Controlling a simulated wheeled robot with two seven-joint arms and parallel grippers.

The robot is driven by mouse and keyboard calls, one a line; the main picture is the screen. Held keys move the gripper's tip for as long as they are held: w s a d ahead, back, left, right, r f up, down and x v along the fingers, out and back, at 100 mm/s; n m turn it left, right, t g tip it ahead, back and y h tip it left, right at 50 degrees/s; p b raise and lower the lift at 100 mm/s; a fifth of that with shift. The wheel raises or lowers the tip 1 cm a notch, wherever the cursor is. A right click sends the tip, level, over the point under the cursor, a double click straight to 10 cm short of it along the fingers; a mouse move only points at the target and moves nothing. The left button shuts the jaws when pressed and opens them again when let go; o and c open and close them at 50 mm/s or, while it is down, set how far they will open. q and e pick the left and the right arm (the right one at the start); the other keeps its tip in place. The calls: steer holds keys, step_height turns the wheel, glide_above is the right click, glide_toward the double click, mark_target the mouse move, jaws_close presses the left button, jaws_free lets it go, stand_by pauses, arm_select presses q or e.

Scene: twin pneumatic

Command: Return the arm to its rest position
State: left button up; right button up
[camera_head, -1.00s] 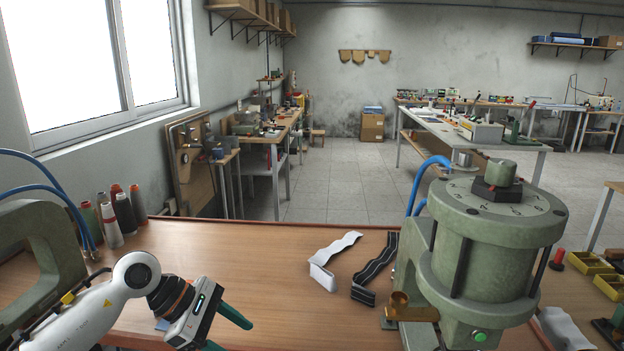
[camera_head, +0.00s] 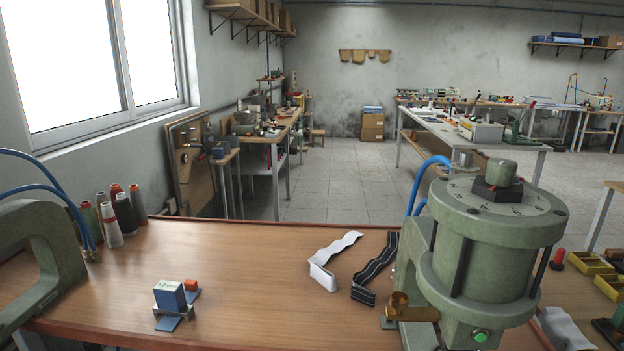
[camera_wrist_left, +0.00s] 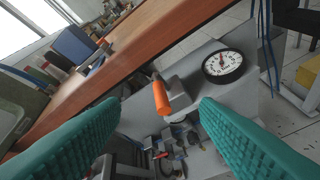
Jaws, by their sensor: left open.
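My left gripper (camera_wrist_left: 158,135) shows in the left wrist view with its two green fingers spread apart and nothing between them. It is out of the head view, so my left arm does not show over the bench there. The wrist view looks past the front edge of the wooden bench (camera_head: 240,270) to an orange handle (camera_wrist_left: 161,97) and a round dial gauge (camera_wrist_left: 223,65) beyond the fingers. Neither is held. My right gripper shows in neither view.
A green press (camera_head: 490,250) stands at the right of the bench, and part of another green frame (camera_head: 55,260) at the left. A small blue block (camera_head: 170,295) sits on the front left. White and black strips (camera_head: 332,260) lie mid-bench. Thread spools (camera_head: 115,215) stand at the back left.

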arm_select(q)
steer(key=s+f+n+g+h, duration=0.1)
steer(key=s+f+n+g, duration=0.3)
steer(key=s, duration=0.5)
steer(key=s+f+n+g, duration=0.1)
steer(key=s+f+g, duration=0.45)
steer(key=s, duration=0.35)
step_height(320, 180, down, 25)
steer(key=s+a+f+g, duration=0.2)
steer(key=s+f, duration=1.5)
steer(key=shift+s+a+f+m, duration=0.15)
steer(key=shift+a+m, duration=0.1)
steer(key=shift+m, duration=0.05)
steer(key=shift+s, duration=0.1)
